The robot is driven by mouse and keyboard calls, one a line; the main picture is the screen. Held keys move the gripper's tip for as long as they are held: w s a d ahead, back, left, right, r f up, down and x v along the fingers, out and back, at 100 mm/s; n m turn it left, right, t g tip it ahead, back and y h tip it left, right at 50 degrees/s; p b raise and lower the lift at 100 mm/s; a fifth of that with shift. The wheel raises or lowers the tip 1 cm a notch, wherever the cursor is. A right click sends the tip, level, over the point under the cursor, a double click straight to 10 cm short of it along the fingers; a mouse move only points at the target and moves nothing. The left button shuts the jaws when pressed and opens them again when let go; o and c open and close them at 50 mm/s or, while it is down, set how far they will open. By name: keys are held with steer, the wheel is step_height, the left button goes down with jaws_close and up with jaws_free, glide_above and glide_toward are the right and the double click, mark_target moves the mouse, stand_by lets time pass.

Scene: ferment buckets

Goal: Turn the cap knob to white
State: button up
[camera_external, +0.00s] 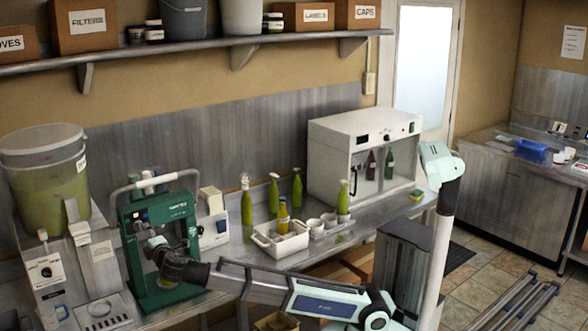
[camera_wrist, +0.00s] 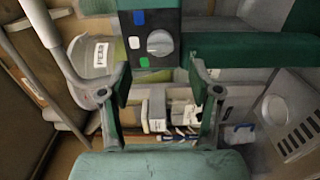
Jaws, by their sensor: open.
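The cap knob (camera_wrist: 160,43) is a round grey knob on a dark grey panel of the green machine (camera_external: 178,209), at the upper middle of the wrist view. Blue (camera_wrist: 138,17), white (camera_wrist: 134,42) and green (camera_wrist: 144,61) marks sit to its left there. I cannot tell clearly which mark the knob points to. My gripper (camera_wrist: 160,80) is open, its two fingers spread to either side of and below the knob in that view, with nothing between them. In the external view my gripper (camera_external: 154,250) is at the front of the green machine and hides part of it.
A white dispenser (camera_external: 45,270) and a drip tray (camera_external: 105,308) stand left of the machine. A large bucket (camera_external: 45,190) is behind them. A white crate (camera_external: 281,240), green bottles (camera_external: 247,208) and a white cabinet (camera_external: 340,150) are to the right. A shelf (camera_external: 210,50) runs above.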

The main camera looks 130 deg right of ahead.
steer(key=a, duration=0.5)
steer(key=shift+w+a, duration=0.25)
steer(key=shift+a, duration=0.05)
